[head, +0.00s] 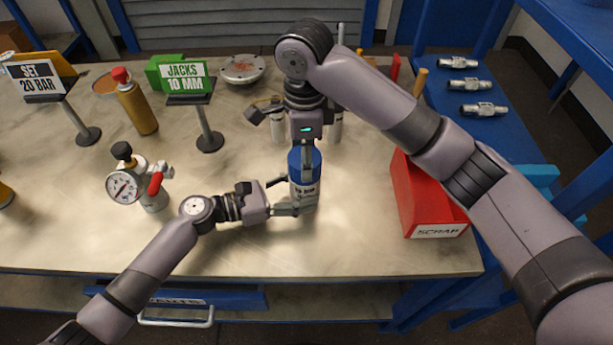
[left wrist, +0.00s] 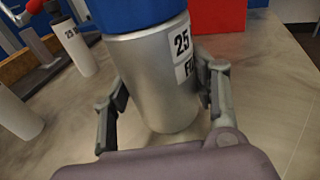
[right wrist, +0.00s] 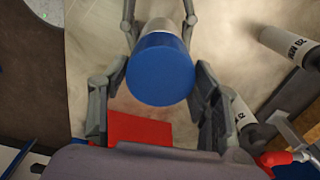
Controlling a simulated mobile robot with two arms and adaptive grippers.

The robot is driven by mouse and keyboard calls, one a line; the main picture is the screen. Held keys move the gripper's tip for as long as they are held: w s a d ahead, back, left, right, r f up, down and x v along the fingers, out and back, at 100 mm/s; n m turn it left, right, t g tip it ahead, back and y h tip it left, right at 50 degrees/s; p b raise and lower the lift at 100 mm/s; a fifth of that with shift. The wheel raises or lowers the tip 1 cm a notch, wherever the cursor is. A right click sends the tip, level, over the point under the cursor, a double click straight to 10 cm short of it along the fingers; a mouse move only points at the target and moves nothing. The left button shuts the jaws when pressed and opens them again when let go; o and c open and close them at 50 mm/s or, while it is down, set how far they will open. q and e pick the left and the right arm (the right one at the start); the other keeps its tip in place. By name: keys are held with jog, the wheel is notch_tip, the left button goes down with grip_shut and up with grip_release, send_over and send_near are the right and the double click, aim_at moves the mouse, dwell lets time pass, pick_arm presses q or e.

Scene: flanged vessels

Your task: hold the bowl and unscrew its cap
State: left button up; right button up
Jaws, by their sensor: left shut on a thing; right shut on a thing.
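The bowl (head: 304,195) is a silver cylinder standing upright on the bench, with a label reading 25. It also shows in the left wrist view (left wrist: 155,85). Its blue cap (head: 296,163) sits on top, and its round top fills the middle of the right wrist view (right wrist: 160,70). My left gripper (head: 284,198) is shut on the bowl from the side, low down, one finger on each side. My right gripper (head: 306,158) comes from above and is shut on the cap, with a finger on either side. Whether a gap shows between cap and bowl I cannot tell.
A red scrap box (head: 428,200) stands to the right. A pressure gauge (head: 123,187) stands to the left. Behind are sign stands (head: 208,135), a brown bottle (head: 137,108) and grey-white cylinders (head: 278,125), partly hidden by my right arm. The front bench strip is clear.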

jog(key=shift+w, duration=0.1)
jog(key=c, duration=0.6)
jog(key=shift+o, duration=0.2)
jog(key=n, duration=0.6)
jog(key=shift+n, duration=0.3)
jog(key=n, duration=0.6)
jog(key=shift+n, duration=0.4)
jog(key=n, duration=1.4)
jog(key=shift+r, duration=0.1)
jog(key=o, duration=1.2)
